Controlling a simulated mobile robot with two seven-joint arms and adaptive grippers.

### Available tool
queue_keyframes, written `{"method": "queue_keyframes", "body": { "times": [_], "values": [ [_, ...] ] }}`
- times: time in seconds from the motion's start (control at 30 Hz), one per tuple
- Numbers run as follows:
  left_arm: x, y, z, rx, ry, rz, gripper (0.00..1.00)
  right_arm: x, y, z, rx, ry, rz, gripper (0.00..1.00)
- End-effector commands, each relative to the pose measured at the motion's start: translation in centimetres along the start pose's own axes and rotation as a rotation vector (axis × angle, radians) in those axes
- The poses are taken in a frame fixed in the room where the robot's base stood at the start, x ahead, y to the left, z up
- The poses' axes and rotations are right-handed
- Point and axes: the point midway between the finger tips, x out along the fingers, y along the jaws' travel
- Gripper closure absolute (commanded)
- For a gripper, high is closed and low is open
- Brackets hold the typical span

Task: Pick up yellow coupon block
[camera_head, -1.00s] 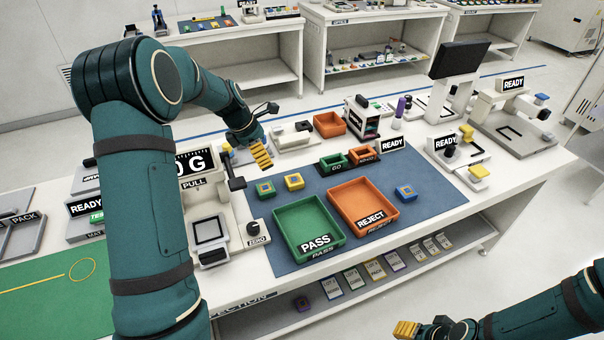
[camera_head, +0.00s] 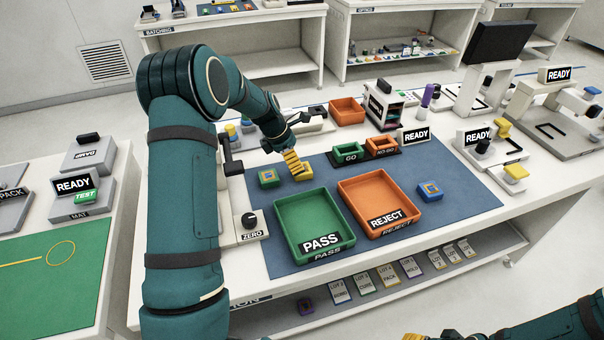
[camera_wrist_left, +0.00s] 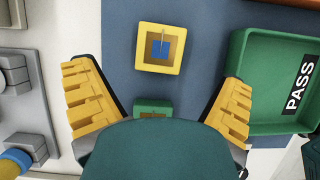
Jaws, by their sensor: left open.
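The yellow coupon block (camera_head: 304,174) lies on the blue mat behind the green PASS tray (camera_head: 308,222), partly covered by my left gripper (camera_head: 292,160). In the left wrist view the yellow block (camera_wrist_left: 159,66) is square with a blue centre and sits just beyond the open fingers (camera_wrist_left: 157,80), roughly centred and apart from both. A green block (camera_head: 268,178) lies to its left; in the wrist view it (camera_wrist_left: 152,105) is partly hidden by my gripper's body. My left gripper is open and empty. My right gripper (camera_head: 428,337) barely shows at the bottom edge.
The orange REJECT tray (camera_head: 376,203) stands right of the PASS tray, with a blue block (camera_head: 430,190) beyond it on the mat (camera_head: 465,185). Small GO (camera_head: 348,153) and NO-GO (camera_head: 381,146) bins stand behind. A ZERO scale unit (camera_head: 250,228) is at the left.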

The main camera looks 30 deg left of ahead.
Motion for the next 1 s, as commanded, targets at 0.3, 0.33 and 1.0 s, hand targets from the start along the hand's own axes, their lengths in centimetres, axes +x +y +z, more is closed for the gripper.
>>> {"method": "queue_keyframes", "body": {
  "times": [0.3,0.33,1.0],
  "values": [
    [2.1,0.1,0.1,-0.001,0.000,0.000,0.04,0.5,0.2,0.2,-0.001,-0.005,-0.001,0.53],
    [2.5,0.0,0.1,-0.001,-0.001,0.000,0.04,0.6,0.2,0.3,-0.002,-0.006,-0.001,0.53],
    [5.8,0.1,0.3,0.000,0.000,0.001,0.70,1.2,0.5,0.1,-0.002,-0.001,0.000,0.53]
  ]
}}
